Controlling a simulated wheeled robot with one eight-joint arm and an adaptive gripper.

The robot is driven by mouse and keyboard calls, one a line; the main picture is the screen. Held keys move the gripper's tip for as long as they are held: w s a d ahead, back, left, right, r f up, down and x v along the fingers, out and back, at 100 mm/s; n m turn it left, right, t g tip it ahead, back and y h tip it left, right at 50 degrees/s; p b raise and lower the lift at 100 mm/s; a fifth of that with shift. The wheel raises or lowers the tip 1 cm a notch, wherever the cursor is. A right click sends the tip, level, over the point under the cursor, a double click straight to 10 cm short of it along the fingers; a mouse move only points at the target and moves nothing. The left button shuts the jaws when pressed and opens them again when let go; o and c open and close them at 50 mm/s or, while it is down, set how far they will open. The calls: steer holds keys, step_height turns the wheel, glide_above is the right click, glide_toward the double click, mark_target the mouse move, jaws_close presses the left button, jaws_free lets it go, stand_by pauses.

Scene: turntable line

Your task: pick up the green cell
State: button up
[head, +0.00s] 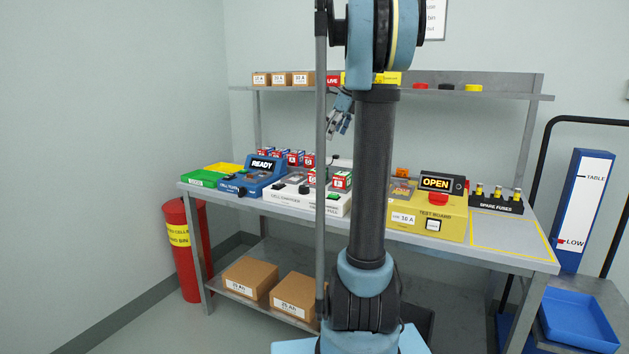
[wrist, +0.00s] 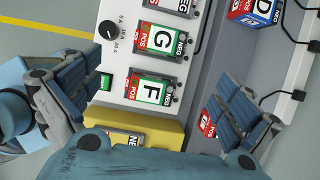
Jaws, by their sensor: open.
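Two cells with green around a white letter panel sit in the white unit in the wrist view: one marked F (wrist: 153,88) and one marked G (wrist: 163,42). Both also carry red POS and dark NEG ends. In the head view, red-and-white cells with some green (head: 342,181) stand on the white unit (head: 298,200). My gripper (head: 338,130) hangs above the bench, partly beside my arm. In the wrist view my gripper (wrist: 155,90) is open, its fingers wide apart on either side of the F cell, touching nothing that I can see.
A blue cell marked D (wrist: 252,10) is at the wrist view's top right. The blue READY unit (head: 258,178) stands left, with green (head: 199,179) and yellow trays. The yellow test board (head: 440,218) and spare fuses (head: 495,203) stand right. A shelf (head: 280,89) runs behind.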

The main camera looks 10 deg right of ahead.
glide_toward(318, 169)
steer(key=x, duration=0.5)
steer(key=shift+s+a+f, duration=0.1)
steer(key=shift+s+f, duration=0.1)
steer(key=shift+f, duration=0.05)
steer(key=shift+w+x, duration=0.2)
steer(key=shift+x, duration=2.5)
steer(key=c, duration=1.6)
steer(key=shift+r, duration=0.15)
